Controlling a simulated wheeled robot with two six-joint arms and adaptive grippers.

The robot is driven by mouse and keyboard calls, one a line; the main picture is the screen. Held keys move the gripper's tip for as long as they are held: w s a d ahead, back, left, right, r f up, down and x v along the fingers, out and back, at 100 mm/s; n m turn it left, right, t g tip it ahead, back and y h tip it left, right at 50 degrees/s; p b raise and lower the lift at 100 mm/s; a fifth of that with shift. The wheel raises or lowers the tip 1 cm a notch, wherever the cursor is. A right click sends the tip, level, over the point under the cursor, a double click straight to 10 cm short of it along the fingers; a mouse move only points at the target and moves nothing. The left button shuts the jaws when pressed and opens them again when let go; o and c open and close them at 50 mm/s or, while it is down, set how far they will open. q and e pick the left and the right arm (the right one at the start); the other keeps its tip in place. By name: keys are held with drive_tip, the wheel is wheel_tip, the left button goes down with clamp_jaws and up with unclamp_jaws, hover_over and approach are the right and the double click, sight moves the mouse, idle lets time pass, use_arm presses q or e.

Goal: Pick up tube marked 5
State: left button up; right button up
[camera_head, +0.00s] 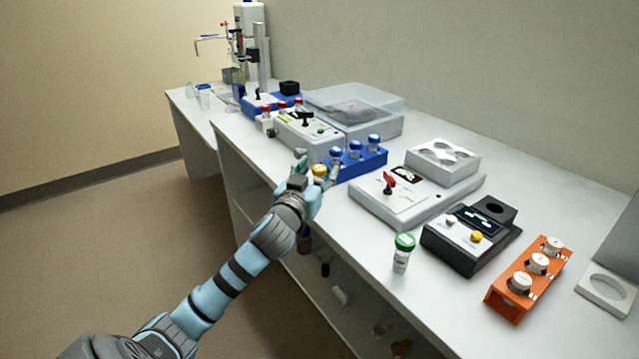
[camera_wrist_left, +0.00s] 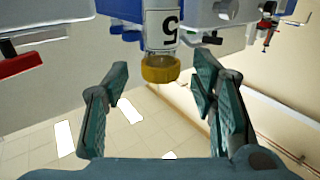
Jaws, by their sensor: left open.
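The tube marked 5 (camera_wrist_left: 162,38) has a yellow cap and a white label with a black 5, and shows upside down in the left wrist view. In the head view its yellow cap (camera_head: 320,170) shows near the table's front edge, by the blue rack; its body is mostly hidden. My left gripper (camera_head: 316,168) is open around the cap's position. In the left wrist view the open left gripper (camera_wrist_left: 161,72) has a finger on each side of the cap, with gaps on both sides. My right gripper is not in view.
The blue rack (camera_head: 372,163) with blue-capped tubes stands close behind the gripper. A grey device with a red lever (camera_head: 390,183), a green-capped tube (camera_head: 402,254), a black device (camera_head: 470,238) and an orange rack (camera_head: 515,295) stand to the right. Red-capped tubes (camera_head: 281,105) stand farther back.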

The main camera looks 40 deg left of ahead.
use_arm(q)
drive_tip(key=shift+x, duration=0.95)
drive_tip(key=shift+s, duration=0.1)
drive_tip(key=c, duration=1.1)
